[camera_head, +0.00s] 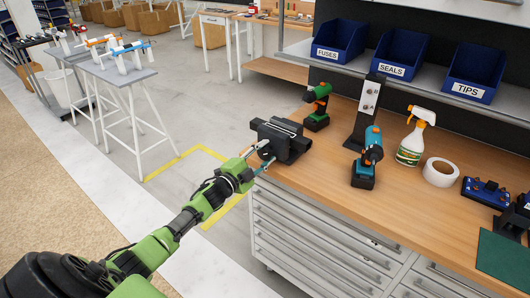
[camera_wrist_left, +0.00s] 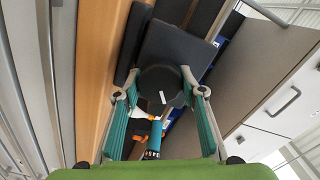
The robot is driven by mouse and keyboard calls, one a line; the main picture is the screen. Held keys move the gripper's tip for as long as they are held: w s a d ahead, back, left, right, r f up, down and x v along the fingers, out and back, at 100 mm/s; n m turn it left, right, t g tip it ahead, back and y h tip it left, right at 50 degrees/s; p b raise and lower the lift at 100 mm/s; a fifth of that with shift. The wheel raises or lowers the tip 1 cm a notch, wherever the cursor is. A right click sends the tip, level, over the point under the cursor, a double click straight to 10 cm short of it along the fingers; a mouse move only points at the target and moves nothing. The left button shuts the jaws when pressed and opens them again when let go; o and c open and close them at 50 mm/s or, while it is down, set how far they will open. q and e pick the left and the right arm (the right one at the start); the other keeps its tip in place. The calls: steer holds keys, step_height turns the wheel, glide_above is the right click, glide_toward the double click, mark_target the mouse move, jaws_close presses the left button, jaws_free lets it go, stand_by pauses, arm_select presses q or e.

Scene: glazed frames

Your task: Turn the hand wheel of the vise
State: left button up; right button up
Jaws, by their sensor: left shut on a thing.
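The black vise (camera_head: 285,138) is at the near left corner of the wooden workbench (camera_head: 325,165). It also shows in the left wrist view (camera_wrist_left: 178,48). My left gripper (camera_head: 264,156) reaches it from the left, at the side facing me. In the left wrist view its two teal fingers (camera_wrist_left: 160,94) are on either side of a round black hand wheel (camera_wrist_left: 160,82) with a small white mark, and are shut on it. In the head view the wheel is mostly hidden by the gripper. My right gripper is in neither view.
An orange-green drill (camera_head: 318,108) stands just behind the vise. A teal drill (camera_head: 368,160), spray bottle (camera_head: 412,143) and tape roll (camera_head: 440,172) are farther right. Drawers (camera_head: 310,235) are below the benchtop.

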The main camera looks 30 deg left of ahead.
arm_select(q)
steer(key=n+p, duration=0.1)
steer(key=n, duration=0.5)
steer(key=shift+a+r+n, duration=0.1)
steer(key=shift+a+n, duration=0.05)
steer(key=shift+n, duration=0.15)
stand_by(0.4)
steer(key=o, duration=1.1)
steer(key=s, duration=0.8)
steer(key=s+a, duration=0.1)
steer(key=s, duration=0.3)
